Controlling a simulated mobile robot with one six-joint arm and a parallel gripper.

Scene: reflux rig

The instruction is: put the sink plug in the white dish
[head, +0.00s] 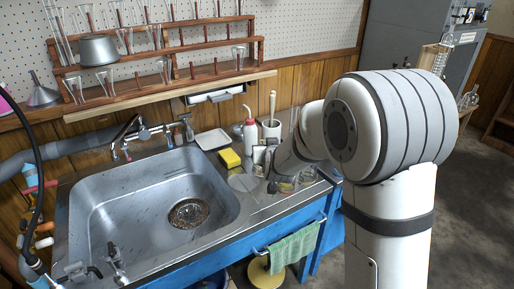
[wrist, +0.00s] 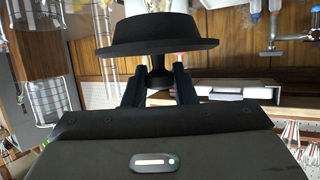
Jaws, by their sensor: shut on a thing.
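The sink plug (wrist: 157,32) is black, with a wide flat rim and a narrow stem. In the wrist view my gripper (wrist: 157,90) is shut on the stem, and the rim lies beyond the fingertips. In the head view my gripper (head: 274,184) is low over the counter right of the sink; I cannot clearly make out the plug there. The white dish (head: 213,139) is a shallow square dish on the counter behind the sink, left of and behind my gripper. It looks empty.
Clear glassware (head: 307,174) stands near my gripper. The sink (head: 150,205) is open at left.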

